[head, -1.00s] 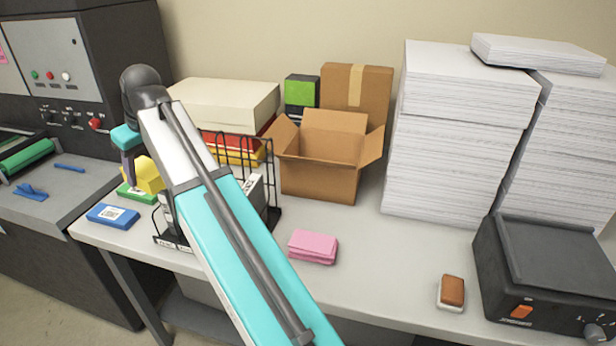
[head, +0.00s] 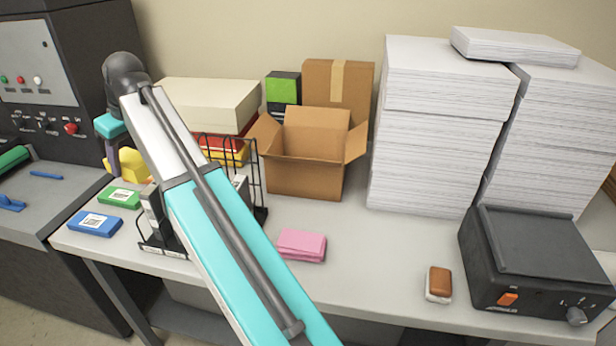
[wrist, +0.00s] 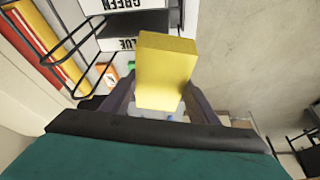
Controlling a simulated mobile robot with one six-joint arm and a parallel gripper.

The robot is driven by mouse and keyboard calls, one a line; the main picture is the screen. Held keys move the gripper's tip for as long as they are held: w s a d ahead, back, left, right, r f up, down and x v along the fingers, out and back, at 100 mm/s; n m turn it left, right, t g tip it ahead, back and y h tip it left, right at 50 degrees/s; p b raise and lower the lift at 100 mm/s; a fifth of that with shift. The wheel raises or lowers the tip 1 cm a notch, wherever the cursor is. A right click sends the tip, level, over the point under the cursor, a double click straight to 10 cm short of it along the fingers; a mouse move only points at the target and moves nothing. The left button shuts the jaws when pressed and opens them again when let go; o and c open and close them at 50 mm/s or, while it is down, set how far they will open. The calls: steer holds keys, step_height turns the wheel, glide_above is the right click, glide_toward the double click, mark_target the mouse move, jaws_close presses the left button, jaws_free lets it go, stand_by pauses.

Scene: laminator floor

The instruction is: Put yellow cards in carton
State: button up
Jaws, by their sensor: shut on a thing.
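My gripper (head: 116,160) is shut on a yellow block, the yellow cards (head: 132,165), and holds them in the air above the left end of the table. In the wrist view the yellow cards (wrist: 165,72) sit between the two fingers of my gripper (wrist: 158,98). The open carton (head: 303,178) stands with flaps spread behind the table's middle, right of the wire rack and well apart from my gripper. Its inside is only partly visible.
A wire rack (head: 258,170) with label plates stands between my gripper and the carton, partly hidden by my arm. Green cards (head: 120,197) and blue cards (head: 95,224) lie at the left. Pink cards (head: 301,245) lie in front of the carton. Tall paper stacks (head: 435,150) stand right.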

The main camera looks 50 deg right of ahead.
steer(key=w+d+r+n+p, duration=0.1)
steer(key=w+d+r+p, duration=0.2)
steer(key=w+d+r, duration=0.6)
steer(key=s+d+f+p, duration=0.1)
steer(key=d+f, duration=0.2)
steer(key=d, duration=0.4)
steer(key=s+d+f, duration=0.1)
steer(key=d+f, duration=0.1)
steer(key=d, duration=0.6)
steer(key=s+d+f, duration=0.2)
steer(key=d, duration=0.5)
steer(key=s+d+f+p, duration=0.1)
steer(key=s+d+f, duration=0.1)
steer(key=d, duration=0.5)
steer(key=s+d+f, duration=0.3)
steer(key=d, duration=0.4)
steer(key=s+d+f+n+y, duration=0.1)
steer(key=s+d+f, duration=0.5)
steer(key=d+f, duration=0.3)
step_height(320, 180, down, 2)
steer(key=shift+s+d+f+n, duration=0.15)
steer(key=shift+s+f+n, duration=0.05)
steer(key=shift+s+n, duration=0.2)
steer(key=shift+f, duration=0.15)
steer(key=shift+f+p, duration=1.05)
steer(key=shift+f, duration=1.9)
steer(key=shift+f, duration=0.1)
